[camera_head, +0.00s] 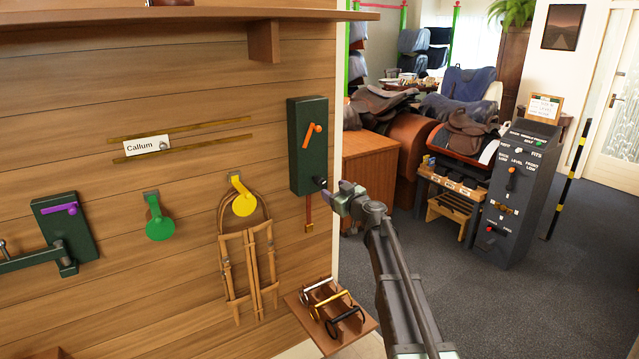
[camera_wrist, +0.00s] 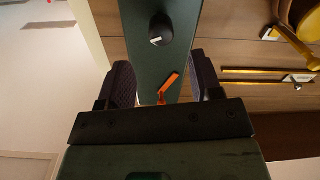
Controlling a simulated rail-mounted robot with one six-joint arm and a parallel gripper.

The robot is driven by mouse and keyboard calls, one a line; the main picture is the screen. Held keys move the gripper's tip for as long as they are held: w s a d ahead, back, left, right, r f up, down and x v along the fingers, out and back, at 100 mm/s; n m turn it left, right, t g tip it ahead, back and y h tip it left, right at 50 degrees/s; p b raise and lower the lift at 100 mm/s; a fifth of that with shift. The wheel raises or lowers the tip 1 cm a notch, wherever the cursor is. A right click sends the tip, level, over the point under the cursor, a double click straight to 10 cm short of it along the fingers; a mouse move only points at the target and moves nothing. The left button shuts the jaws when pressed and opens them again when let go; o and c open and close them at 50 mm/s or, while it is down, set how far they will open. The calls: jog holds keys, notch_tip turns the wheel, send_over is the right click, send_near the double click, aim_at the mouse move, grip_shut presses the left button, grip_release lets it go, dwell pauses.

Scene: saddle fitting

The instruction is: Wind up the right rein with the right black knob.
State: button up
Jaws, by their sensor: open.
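A tall dark green box (camera_head: 299,150) is fixed to the wooden wall, with an orange lever (camera_head: 313,130) on its front. A black knob (camera_head: 321,182) sits low on the box; in the wrist view this knob (camera_wrist: 161,29) is round with a white mark. A reddish-brown strap (camera_head: 308,212) with a buckle-like end hangs below the box. My gripper (camera_head: 345,197) is just to the right of the knob in the head view. In the wrist view my gripper (camera_wrist: 165,84) is open and empty, its dark fingers apart, with the box and orange lever (camera_wrist: 169,84) showing between them.
A small wooden shelf with metal bits (camera_head: 333,308) juts out below. A bridle hangs from a yellow disc (camera_head: 243,200), left of the box. A green disc (camera_head: 159,222) hangs further left. A dark cabinet with levers (camera_head: 512,190) stands right; grey floor lies between.

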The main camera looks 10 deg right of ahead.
aim_at(323, 183)
jog(key=x, duration=0.8)
jog(key=shift+w+a, duration=0.15)
jog(key=shift+w, duration=0.05)
jog(key=shift+c, duration=0.4)
jog(key=c, duration=0.8)
jog(key=shift+c, duration=0.2)
